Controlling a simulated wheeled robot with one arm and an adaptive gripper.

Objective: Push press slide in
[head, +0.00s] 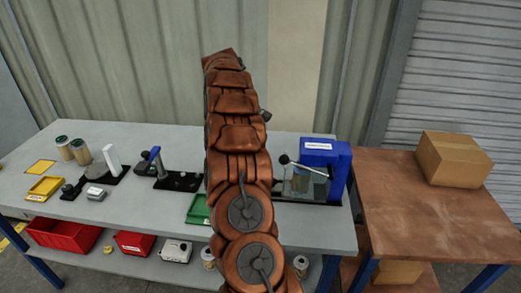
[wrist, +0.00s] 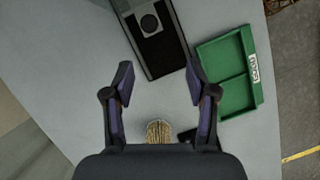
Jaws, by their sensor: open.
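The blue press (head: 325,158) stands at the right end of the bench, with a lever and a clear guard at its front. Its slide cannot be told apart in the head view; my arm hides the area to its left. In the wrist view a long black base (wrist: 166,58) carries a grey square block with a round disc (wrist: 148,25); I cannot tell whether this is the press slide. My gripper (wrist: 160,82) is open and empty, with the near end of the black base beyond its fingertips. My arm hides the gripper in the head view.
A green tray (wrist: 215,55) lies right of the black base; it also shows in the head view (head: 197,210). A pleated cartridge (wrist: 159,131) shows partly near my palm. A clamp fixture (head: 178,181), yellow tray (head: 45,187) and two cartridges stand left. A cardboard box (head: 452,158) is right.

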